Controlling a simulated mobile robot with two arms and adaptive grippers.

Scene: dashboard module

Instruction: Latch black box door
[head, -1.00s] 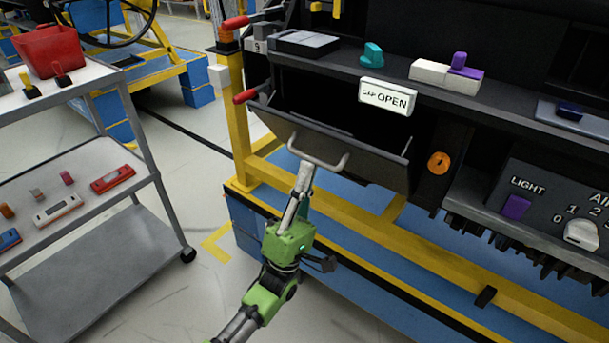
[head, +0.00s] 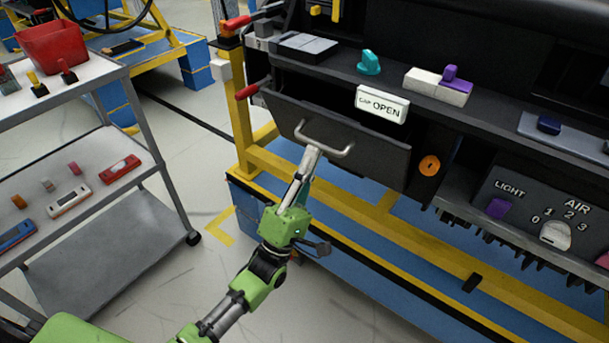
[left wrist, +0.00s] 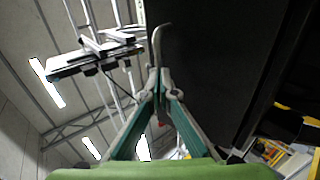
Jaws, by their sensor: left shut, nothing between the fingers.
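The black box door (head: 370,165) is a dark panel with a pale bar handle (head: 340,153) on its front, below the "CAP OPEN" label. In the left wrist view, the closed fingertips (left wrist: 161,72) are at the dark door (left wrist: 210,60), beside the curved handle (left wrist: 156,42). My right gripper is out of view.
A grey cart (head: 85,79) with a red bin (head: 55,45) stands at left. A yellow frame (head: 240,125) supports the dashboard. Right of the door are an orange knob (head: 429,166) and the LIGHT and AIR panel (head: 530,212). The floor between cart and frame is clear.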

